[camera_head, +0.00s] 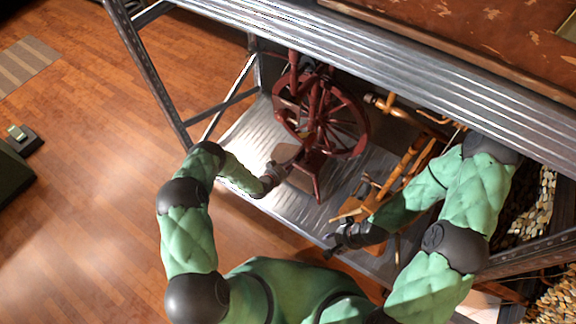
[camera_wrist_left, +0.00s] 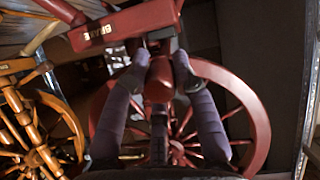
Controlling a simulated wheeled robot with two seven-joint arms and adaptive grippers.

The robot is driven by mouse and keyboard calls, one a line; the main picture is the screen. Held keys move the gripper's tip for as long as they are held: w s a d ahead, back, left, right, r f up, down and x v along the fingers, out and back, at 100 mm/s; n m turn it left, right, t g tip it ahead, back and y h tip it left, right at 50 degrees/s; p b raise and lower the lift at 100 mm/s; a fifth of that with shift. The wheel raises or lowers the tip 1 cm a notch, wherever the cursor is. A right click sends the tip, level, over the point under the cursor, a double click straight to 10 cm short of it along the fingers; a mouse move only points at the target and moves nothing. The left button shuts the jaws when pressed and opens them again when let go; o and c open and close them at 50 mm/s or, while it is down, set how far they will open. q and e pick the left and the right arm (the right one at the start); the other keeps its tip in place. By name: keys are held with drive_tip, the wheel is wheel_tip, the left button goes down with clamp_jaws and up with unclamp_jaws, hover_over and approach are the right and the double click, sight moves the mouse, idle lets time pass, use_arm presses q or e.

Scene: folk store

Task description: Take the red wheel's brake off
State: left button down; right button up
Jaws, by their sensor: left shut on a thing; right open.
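The red spinning wheel (camera_head: 322,115) stands on the ribbed metal shelf, its spoked wheel upright. My left gripper (camera_head: 272,174) is at its near left side. In the left wrist view, the fingers (camera_wrist_left: 160,62) are shut on a rounded red knob (camera_wrist_left: 159,82) beneath a red bar (camera_wrist_left: 125,24) with small lettering. The red spoked wheel (camera_wrist_left: 255,115) shows behind the fingers. My right gripper (camera_head: 334,244) is open, apparently empty, near the shelf's front edge, left of an orange-brown wooden wheel device (camera_head: 405,175).
The metal shelf (camera_head: 245,150) has bare room left of the red wheel. A metal rack post (camera_head: 150,70) stands at left, and a thick upper shelf edge (camera_head: 400,70) overhangs the wheels. Wood floor (camera_head: 90,150) is open at left.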

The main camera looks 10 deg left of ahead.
use_arm(q)
drive_tip(key=shift+a+r+g+y, duration=0.1)
drive_tip(key=shift+a+g+y, duration=0.05)
drive_tip(key=shift+g+y, duration=0.2)
idle(0.3)
drive_tip(key=c, duration=1.1)
unclamp_jaws()
drive_tip(key=shift+a, duration=0.1)
drive_tip(key=shift+o, duration=0.2)
drive_tip(key=shift+r, duration=0.1)
drive_tip(key=v, duration=1.2)
drive_tip(key=shift+w, duration=0.1)
